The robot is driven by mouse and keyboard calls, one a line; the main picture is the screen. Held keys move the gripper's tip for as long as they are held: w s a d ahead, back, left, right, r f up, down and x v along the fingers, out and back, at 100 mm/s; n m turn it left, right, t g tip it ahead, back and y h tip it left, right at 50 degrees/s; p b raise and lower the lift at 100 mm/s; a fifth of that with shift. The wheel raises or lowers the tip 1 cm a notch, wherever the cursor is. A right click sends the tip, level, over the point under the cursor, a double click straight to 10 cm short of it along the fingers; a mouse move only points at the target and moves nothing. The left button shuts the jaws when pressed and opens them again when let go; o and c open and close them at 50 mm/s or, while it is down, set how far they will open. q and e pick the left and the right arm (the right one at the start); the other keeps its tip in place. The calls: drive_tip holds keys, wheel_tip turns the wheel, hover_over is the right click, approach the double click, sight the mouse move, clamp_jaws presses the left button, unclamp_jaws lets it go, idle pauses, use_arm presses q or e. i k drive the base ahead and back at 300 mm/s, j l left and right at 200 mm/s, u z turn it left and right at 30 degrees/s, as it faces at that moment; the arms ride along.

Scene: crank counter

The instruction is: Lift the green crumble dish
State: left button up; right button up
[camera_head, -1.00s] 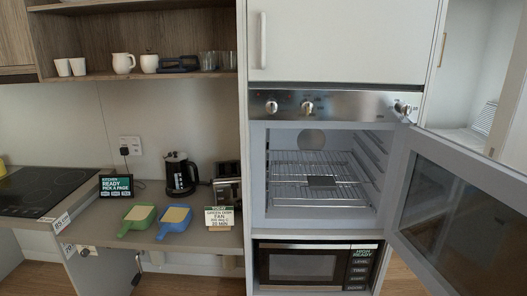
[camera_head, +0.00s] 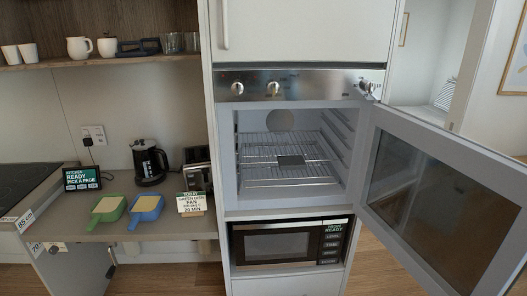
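The green crumble dish (camera_head: 108,207) sits on the counter at the left, with a pale filling and a handle pointing to the lower left. A blue dish (camera_head: 146,208) of the same shape stands just to its right. Neither of my grippers is in view.
The oven door (camera_head: 437,190) stands swung open to the right. A sign (camera_head: 191,202) stands right of the dishes, and a dark sign (camera_head: 82,178) behind them to the left. A microwave (camera_head: 280,243) is below the oven.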

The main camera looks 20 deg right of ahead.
sight(109, 209)
drive_tip(key=i+j+z, duration=0.3)
drive_tip(key=j, duration=0.35)
drive_tip(key=i+j+z, duration=0.1)
drive_tip(key=i+j, duration=0.15)
drive_tip(key=j, duration=0.15)
drive_tip(key=i+j+z, duration=0.15)
drive_tip(key=j, duration=0.2)
drive_tip(key=i+j+z, duration=0.15)
drive_tip(key=j, duration=0.25)
drive_tip(key=i+j+z, duration=0.15)
drive_tip(key=j, duration=0.25)
